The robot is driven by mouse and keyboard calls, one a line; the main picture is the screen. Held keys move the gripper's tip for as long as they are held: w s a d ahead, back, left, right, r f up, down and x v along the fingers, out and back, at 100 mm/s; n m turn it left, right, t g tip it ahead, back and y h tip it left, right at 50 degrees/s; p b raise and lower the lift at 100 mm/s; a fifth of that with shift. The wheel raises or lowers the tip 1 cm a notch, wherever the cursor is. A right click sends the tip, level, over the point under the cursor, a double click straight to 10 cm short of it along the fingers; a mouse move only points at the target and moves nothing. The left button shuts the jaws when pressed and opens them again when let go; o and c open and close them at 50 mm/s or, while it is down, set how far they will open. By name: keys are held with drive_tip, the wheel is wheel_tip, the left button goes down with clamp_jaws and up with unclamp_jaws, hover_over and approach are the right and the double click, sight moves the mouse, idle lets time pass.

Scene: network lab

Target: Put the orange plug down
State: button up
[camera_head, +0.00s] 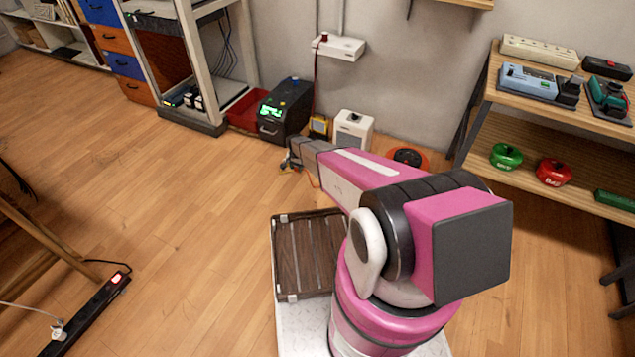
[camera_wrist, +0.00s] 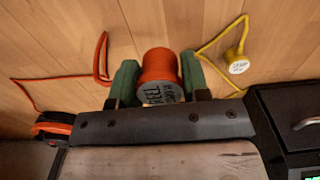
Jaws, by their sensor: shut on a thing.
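The orange plug (camera_wrist: 159,66) is a short round body with a dark-lettered grey face. In the wrist view it sits between the two green fingers of my gripper (camera_wrist: 160,80), which is shut on it. An orange cord (camera_wrist: 102,58) lies to its left over the wooden floor. In the head view my gripper (camera_head: 290,161) shows small past the end of my arm, over the floor in front of the black device; the orange plug cannot be made out there. Whether the plug touches the floor cannot be told.
A yellow plug (camera_wrist: 238,66) with a yellow cord lies to the right. The black device (camera_head: 285,110) with a green display, a white box (camera_head: 353,130) and an orange reel (camera_head: 409,157) stand along the wall. Open floor (camera_head: 180,190) lies to the left.

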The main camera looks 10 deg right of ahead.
drive_tip(key=shift+d+f, duration=0.2)
drive_tip(key=shift+f, duration=0.35)
hover_over(317, 181)
wheel_tip(317, 181, down, 7)
drive_tip(key=shift+w+d+r, duration=0.1)
drive_tip(key=shift+d+r, duration=0.05)
drive_tip(key=shift+f, duration=1.95)
drive_tip(key=shift+f, duration=0.15)
drive_tip(key=o, duration=1.2)
